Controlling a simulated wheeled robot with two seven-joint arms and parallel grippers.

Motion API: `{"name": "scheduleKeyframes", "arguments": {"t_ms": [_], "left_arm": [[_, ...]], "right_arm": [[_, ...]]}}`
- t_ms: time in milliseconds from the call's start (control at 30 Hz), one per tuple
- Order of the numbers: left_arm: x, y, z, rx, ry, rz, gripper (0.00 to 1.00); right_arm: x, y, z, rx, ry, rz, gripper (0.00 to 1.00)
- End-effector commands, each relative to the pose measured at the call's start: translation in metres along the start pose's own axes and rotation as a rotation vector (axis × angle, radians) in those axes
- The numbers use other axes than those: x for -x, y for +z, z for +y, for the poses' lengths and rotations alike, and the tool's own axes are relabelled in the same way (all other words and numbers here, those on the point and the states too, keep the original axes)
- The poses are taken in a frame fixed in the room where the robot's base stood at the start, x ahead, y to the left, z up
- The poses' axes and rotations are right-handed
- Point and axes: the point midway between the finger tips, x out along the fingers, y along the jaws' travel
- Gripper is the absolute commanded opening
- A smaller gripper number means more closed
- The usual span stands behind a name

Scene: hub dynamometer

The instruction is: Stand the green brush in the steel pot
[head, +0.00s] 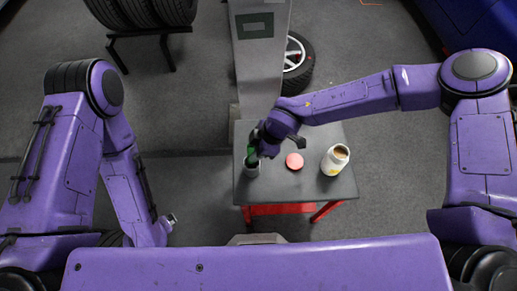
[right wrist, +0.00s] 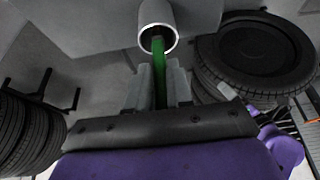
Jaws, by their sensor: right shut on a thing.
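The green brush (head: 252,155) is in my right gripper (head: 261,146), just above the steel pot (head: 252,171) on the left side of the small grey table. In the right wrist view, the fingers (right wrist: 161,88) are shut on the brush (right wrist: 160,65). The brush's far end overlaps the mouth of the pot (right wrist: 157,14) and looks to be at or just inside the rim; the depth cannot be told. My left gripper (head: 171,219) hangs low left of the table, apart from everything; its jaws are too small to read.
On the grey table (head: 315,188), a pink-red round thing (head: 294,161) lies right of the pot, and a white jar (head: 335,159) with a brown top stands farther right. A grey column (head: 262,60) and a wheel (head: 298,64) are behind the table. Tyres (head: 140,12) rest on a rack at back left.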

Motion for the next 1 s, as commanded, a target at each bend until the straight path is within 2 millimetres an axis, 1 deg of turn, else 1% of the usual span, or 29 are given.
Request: {"name": "scheduleKeyframes", "arguments": {"t_ms": [200,233,267,300,333,567,667,767,900,1000], "left_arm": [[0.0,0.0,0.0,0.0,0.0,0.0,1.0],[0.0,0.0,0.0,0.0,0.0,0.0,1.0],[0.0,0.0,0.0,0.0,0.0,0.0,1.0],[0.0,0.0,0.0,0.0,0.0,0.0,1.0],[0.0,0.0,0.0,0.0,0.0,0.0,1.0],[0.0,0.0,0.0,0.0,0.0,0.0,1.0],[-0.001,0.0,0.0,0.0,0.0,0.0,1.0],[-0.003,0.001,0.0,0.0,0.0,0.0,1.0],[-0.005,0.002,0.001,0.0,0.0,0.0,1.0],[-0.007,0.003,0.001,0.0,0.0,0.0,1.0]], "right_arm": [[0.0,0.0,0.0,0.0,0.001,0.0,0.0],[0.0,0.0,0.0,0.0,0.001,0.0,0.24],[0.0,0.0,0.0,0.0,0.001,0.0,0.34],[0.0,0.0,0.0,0.0,0.001,0.0,0.47],[0.0,0.0,0.0,0.0,0.001,0.0,0.5],[0.0,0.0,0.0,0.0,0.0,0.0,0.5],[0.005,0.0,0.001,-0.001,0.002,0.001,0.5],[0.022,0.0,0.002,-0.001,0.005,0.002,0.5],[0.057,0.0,0.001,-0.001,0.006,0.004,0.5],[0.079,0.0,0.001,-0.001,0.004,0.003,0.5]]}}
